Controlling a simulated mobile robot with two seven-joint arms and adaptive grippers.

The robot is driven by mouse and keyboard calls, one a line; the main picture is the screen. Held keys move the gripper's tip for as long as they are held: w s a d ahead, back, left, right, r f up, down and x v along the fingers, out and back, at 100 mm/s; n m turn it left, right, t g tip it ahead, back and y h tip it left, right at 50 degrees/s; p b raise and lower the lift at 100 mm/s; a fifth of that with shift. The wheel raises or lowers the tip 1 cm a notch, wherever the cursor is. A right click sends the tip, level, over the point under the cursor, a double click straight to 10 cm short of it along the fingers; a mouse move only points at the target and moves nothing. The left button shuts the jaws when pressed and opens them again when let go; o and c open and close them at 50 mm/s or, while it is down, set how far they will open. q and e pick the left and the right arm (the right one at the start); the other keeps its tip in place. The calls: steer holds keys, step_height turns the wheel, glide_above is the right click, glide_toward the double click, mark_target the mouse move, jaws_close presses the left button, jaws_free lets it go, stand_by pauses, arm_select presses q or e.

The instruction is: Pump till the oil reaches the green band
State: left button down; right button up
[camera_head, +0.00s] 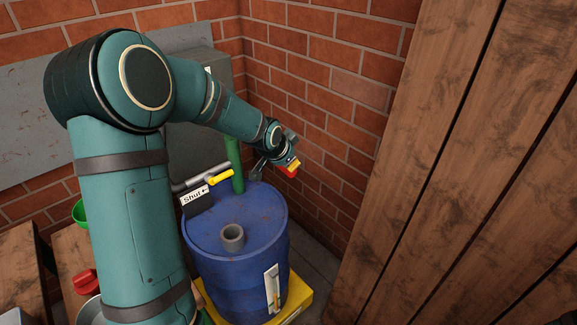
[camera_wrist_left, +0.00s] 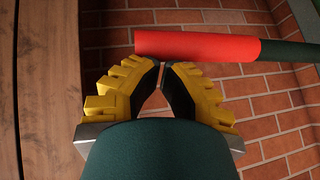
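A blue drum (camera_head: 215,270) stands upright with a green pump post (camera_head: 236,165) at its back. A red pump handle (camera_head: 289,171) shows at my left gripper (camera_head: 293,163). In the left wrist view the red handle end (camera_wrist_left: 200,45) crosses just beyond the fingertips of my left gripper (camera_wrist_left: 164,64). Its yellow fingers converge with almost no gap and nothing between them; I cannot tell whether they touch the handle. A white gauge (camera_head: 267,284) is on the drum's front. Its oil level and green band are too small to make out. My right gripper is out of view.
A yellow lever (camera_head: 221,178) and a "Shut" sign (camera_head: 192,198) are above the drum's left edge. A grey collar (camera_head: 232,236) stands on its lid. The drum rests on a yellow base (camera_head: 298,300). Brick walls are behind; wooden planks (camera_head: 450,170) fill the right.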

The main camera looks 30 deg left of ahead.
arm_select(q)
steer(key=v, duration=0.6)
steer(key=shift+s+r+p, duration=0.2)
steer(key=shift+p, duration=0.2)
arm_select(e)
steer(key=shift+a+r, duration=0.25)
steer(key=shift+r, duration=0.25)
arm_select(q)
steer(key=shift+r, duration=0.1)
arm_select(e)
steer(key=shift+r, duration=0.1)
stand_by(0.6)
